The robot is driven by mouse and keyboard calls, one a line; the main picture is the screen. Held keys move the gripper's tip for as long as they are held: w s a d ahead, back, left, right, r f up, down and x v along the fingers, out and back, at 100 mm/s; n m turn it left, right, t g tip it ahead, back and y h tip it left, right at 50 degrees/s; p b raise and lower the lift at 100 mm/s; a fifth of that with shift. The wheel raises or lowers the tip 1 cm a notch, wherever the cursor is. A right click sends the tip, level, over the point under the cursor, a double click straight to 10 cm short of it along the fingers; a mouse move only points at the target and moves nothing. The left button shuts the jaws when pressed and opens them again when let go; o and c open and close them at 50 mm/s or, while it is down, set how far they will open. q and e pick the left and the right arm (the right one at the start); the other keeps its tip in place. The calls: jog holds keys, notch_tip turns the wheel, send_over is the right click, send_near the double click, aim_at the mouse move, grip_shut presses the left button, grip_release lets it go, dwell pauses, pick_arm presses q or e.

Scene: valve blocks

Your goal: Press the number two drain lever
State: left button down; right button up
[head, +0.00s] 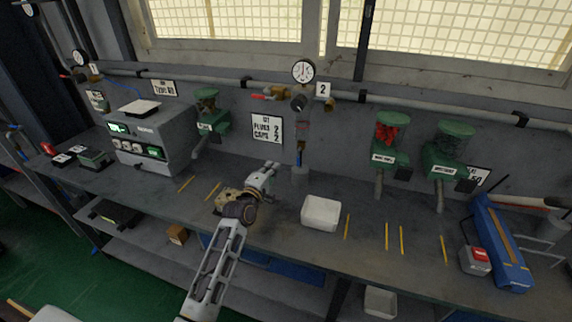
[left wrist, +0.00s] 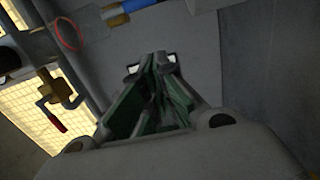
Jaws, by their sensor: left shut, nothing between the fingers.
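The number 2 plate (head: 323,89) is on the wall beside a round gauge (head: 303,71). Below the gauge hangs a filter unit (head: 302,130) with a brass fitting (head: 301,146) and a slim blue part (head: 299,159) under it, which looks like the drain lever. In the left wrist view, a blue part (left wrist: 145,5) and brass fitting (left wrist: 112,19) show at the top edge. My left gripper (head: 272,167) is shut and empty, left of the blue part and apparently apart from it. It fills the middle of the left wrist view (left wrist: 158,62). My right gripper is not in view.
A red-handled valve (head: 262,97) sits on the wall pipe left of the gauge. A white bin (head: 320,213) stands on the bench right of my left gripper. Green hoppers (head: 389,145) stand further right, a grey instrument box (head: 152,140) left. The bench below the filter is mostly clear.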

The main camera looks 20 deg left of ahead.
pick_arm(q)
jog(key=shift+w+d+p, duration=0.35)
jog(key=shift+w+d, duration=0.55)
jog(key=shift+d, duration=0.15)
jog(key=shift+w+d+p, duration=0.35)
jog(key=shift+w+d, duration=0.5)
jog(key=shift+d, duration=0.2)
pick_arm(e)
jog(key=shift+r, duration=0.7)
pick_arm(q)
jog(key=shift+a, duration=0.1)
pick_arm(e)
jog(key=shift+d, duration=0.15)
